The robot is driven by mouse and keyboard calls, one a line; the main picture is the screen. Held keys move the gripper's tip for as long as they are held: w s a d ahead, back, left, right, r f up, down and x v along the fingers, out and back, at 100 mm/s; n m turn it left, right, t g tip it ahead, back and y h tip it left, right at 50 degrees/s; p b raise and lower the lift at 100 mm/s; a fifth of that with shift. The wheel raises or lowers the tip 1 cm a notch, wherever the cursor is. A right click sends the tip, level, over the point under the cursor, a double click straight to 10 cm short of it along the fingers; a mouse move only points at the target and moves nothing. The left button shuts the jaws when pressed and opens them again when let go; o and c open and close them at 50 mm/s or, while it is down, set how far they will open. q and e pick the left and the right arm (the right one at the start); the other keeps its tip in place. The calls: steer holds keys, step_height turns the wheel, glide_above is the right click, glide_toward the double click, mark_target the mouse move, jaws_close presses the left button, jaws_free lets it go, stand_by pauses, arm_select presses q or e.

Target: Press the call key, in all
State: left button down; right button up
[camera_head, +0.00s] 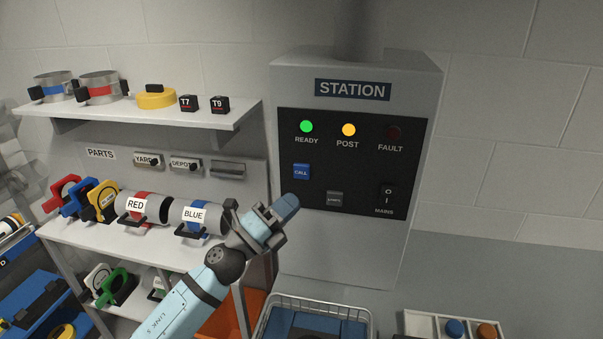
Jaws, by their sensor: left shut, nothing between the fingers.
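My left gripper (287,206) is shut and empty. Its blue fingertips are just below and left of the call key in the picture, at the panel's lower left edge. I cannot tell how far they are from the panel's surface. My right gripper is not in view.
READY (306,126) and POST (348,130) are lit; FAULT (393,133) is dark. A grey key (335,198) and a MAINS switch (388,195) share the panel. A shelf (190,117) with tube parts stands left. A wire basket (330,302) sits below.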

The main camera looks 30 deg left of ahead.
mark_target(301, 172)
arm_select(q)
steer(key=w+a+b, duration=0.1)
steer(key=w+a, duration=0.1)
steer(key=w, duration=0.5)
steer(key=shift+w, duration=0.3)
stand_by(0.6)
stand_by(0.8)
steer(key=shift+w, duration=0.15)
steer(key=shift+w, duration=0.25)
